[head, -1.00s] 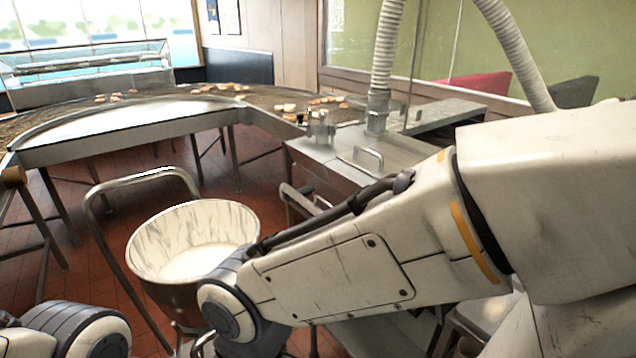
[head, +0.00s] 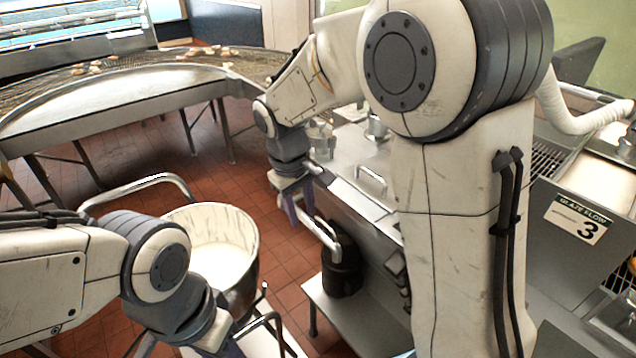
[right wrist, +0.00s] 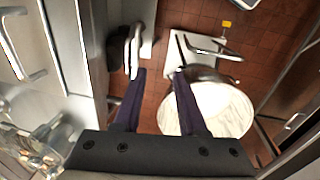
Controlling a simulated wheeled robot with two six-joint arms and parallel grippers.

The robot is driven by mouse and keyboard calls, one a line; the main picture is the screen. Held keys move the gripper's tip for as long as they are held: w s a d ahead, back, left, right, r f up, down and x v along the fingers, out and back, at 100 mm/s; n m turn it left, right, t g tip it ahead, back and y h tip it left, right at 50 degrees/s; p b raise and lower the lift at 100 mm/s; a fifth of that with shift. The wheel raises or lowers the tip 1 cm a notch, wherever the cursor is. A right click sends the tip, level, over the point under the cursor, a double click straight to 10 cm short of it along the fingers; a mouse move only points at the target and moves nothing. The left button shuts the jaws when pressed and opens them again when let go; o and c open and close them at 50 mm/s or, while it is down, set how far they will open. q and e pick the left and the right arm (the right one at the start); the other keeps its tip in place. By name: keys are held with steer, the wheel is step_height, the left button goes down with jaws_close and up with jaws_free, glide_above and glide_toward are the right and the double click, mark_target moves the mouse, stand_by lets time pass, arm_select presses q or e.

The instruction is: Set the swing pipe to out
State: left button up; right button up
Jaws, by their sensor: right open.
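A short bright metal pipe (head: 324,236), which I take to be the swing pipe, angles out beside a dark cylindrical unit (head: 342,268) on the side of the steel cabinet. It also shows in the right wrist view (right wrist: 134,52), just beyond my left-hand fingertip there. My right gripper (head: 299,204) is open and empty, pointing down just above and left of the pipe's upper end. Its two purple fingers also show in the right wrist view (right wrist: 160,74), with nothing between them. I cannot tell whether they touch the pipe. My left gripper (head: 205,345) is mostly cut off at the bottom edge.
A round vessel of white liquid (head: 222,262) stands left of the pipe, with a tube rail (head: 140,184) behind it. The steel cabinet (head: 352,208) with a handle lies right. A curved conveyor (head: 110,118) carries pastries at the back. Tiled floor is open between.

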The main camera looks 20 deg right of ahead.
steer(key=p, duration=0.2)
glide_toward(324, 223)
arm_select(q)
step_height(324, 223, up, 5)
steer(key=shift+s+a+r+p, duration=0.1)
steer(key=shift+r+p, duration=0.1)
steer(key=shift+p, duration=0.75)
arm_select(e)
steer(key=shift+m+h, duration=0.3)
steer(key=f, duration=0.7)
steer(key=shift+w+d+f, duration=0.25)
steer(key=shift+w+d, duration=0.05)
steer(key=shift+d, duration=0.05)
jaws_close()
